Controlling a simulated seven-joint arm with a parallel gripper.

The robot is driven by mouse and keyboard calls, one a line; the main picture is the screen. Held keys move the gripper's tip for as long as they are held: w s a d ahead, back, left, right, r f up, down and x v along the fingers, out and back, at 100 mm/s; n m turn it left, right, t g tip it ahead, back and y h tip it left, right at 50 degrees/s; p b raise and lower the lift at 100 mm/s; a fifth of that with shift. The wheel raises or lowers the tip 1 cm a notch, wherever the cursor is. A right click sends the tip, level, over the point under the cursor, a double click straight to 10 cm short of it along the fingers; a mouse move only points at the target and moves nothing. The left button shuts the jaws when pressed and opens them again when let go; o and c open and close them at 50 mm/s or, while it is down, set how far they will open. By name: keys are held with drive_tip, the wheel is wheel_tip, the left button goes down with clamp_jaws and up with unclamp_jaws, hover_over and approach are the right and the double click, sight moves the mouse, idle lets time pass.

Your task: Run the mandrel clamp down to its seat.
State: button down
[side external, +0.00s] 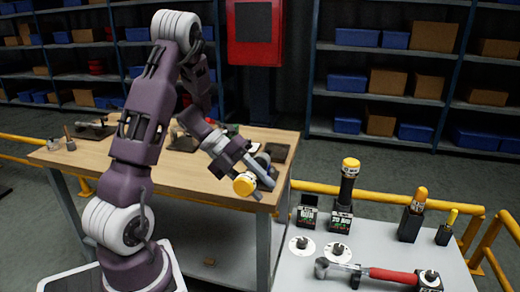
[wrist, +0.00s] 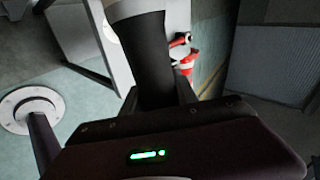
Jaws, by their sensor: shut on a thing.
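My gripper (side external: 256,172) is at the right end of the wooden bench, over its front right corner in the side view. It is shut on a dark tool, which shows in the wrist view as a dark tapered cylinder (wrist: 143,62) with a pale end. A yellow cap (side external: 244,185) shows at the gripper in the side view and seems to belong to this tool. The tool is tilted; its working end is hard to make out. I cannot pick out the mandrel clamp or its seat for sure in either view.
The wooden bench (side external: 85,155) carries small fixtures (side external: 94,128). A grey cart (side external: 290,280) at right holds a yellow-capped tool (side external: 348,178), a yellow-topped holder (side external: 412,215), white discs (side external: 302,246) and a red-handled wrench (side external: 390,275). Yellow rails (side external: 385,198) run behind the cart.

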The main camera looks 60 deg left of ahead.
wheel_tip(320, 180, down, 13)
drive_tip(key=y, duration=0.1)
drive_tip(key=shift+f+m+t, duration=0.15)
drive_tip(key=shift+m+t, duration=0.25)
drive_tip(key=shift+w+a, duration=2.1)
drive_tip(key=shift+a, duration=0.05)
idle(1.4)
drive_tip(key=shift+s+d, duration=0.1)
drive_tip(key=shift+d, duration=0.05)
idle(1.2)
